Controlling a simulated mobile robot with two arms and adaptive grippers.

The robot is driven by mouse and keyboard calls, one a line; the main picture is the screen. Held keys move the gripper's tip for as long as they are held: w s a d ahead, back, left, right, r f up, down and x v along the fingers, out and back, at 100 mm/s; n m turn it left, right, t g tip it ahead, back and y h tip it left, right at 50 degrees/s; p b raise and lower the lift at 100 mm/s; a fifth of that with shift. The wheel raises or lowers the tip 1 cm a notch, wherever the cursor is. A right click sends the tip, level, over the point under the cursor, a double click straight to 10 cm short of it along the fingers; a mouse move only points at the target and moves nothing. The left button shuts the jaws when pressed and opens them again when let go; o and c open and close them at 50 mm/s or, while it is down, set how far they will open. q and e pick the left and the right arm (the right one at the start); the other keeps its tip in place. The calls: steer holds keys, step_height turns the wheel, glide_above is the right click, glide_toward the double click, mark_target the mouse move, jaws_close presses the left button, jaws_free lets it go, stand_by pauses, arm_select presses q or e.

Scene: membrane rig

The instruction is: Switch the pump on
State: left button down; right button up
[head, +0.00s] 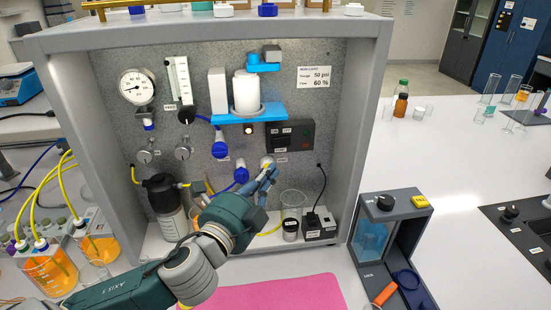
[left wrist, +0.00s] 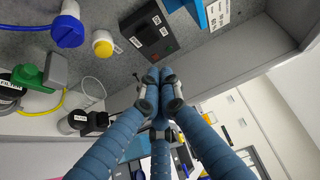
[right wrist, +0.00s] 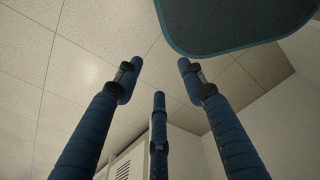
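A black control box (head: 290,135) is on the grey back panel, with small labels and what look like buttons on its face. It also shows in the left wrist view (left wrist: 155,35), with small red and green spots. No part is clearly readable as the pump. My left gripper (head: 270,170) is below the box, in front of the panel, and apart from it. In the left wrist view its fingertips (left wrist: 158,76) are together with nothing between them. My right gripper (right wrist: 160,75) has its fingers spread and empty, facing the ceiling; it is not in the head view.
Blue valves (head: 219,148) and a white-and-yellow knob (left wrist: 103,43) are on the panel near my left gripper. A clear beaker (head: 293,203) and a small black box with a cable (head: 319,225) stand on the rig's floor. A pink mat (head: 270,294) lies in front.

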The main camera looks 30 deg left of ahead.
mark_target(283, 141)
arm_select(q)
steer(key=w+a+b, duration=0.1)
steer(key=w, duration=0.2)
steer(key=w+a+b, duration=0.1)
steer(key=w+b, duration=0.1)
steer(key=w, duration=0.1)
steer(key=w+a+b, duration=0.1)
steer(key=w+b, duration=0.1)
steer(key=w, duration=0.1)
steer(key=shift+w+a, duration=0.15)
steer(key=shift+a, duration=0.05)
